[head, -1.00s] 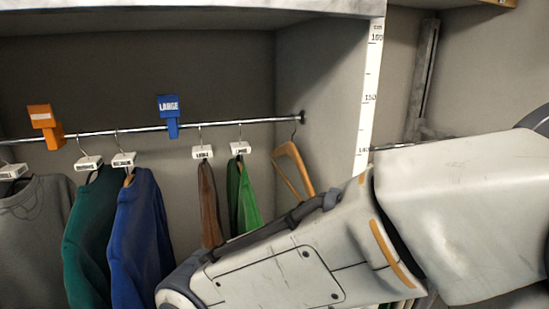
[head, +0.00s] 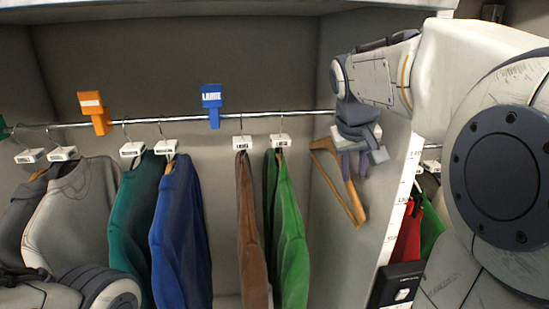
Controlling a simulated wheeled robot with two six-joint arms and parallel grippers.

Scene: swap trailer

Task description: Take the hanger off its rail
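The bare wooden hanger (head: 357,203) hangs at the right end of the metal rail (head: 285,113) in the head view, close to the side panel. My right gripper (head: 357,165) is at the top of the hanger, with its fingers overlapping the hanger's upper part. The gripper covers the hanger's hook and the end of the rail. I cannot tell whether the fingers touch the hanger or how far apart they are. My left arm shows at the bottom left, but its gripper is not in view.
Green (head: 289,230), brown (head: 251,230) and blue (head: 180,230) garments hang left of the hanger. Blue (head: 212,97) and orange (head: 94,103) size markers sit on the rail. The side panel (head: 385,215) stands close on the right, with red clothing (head: 407,235) beyond it.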

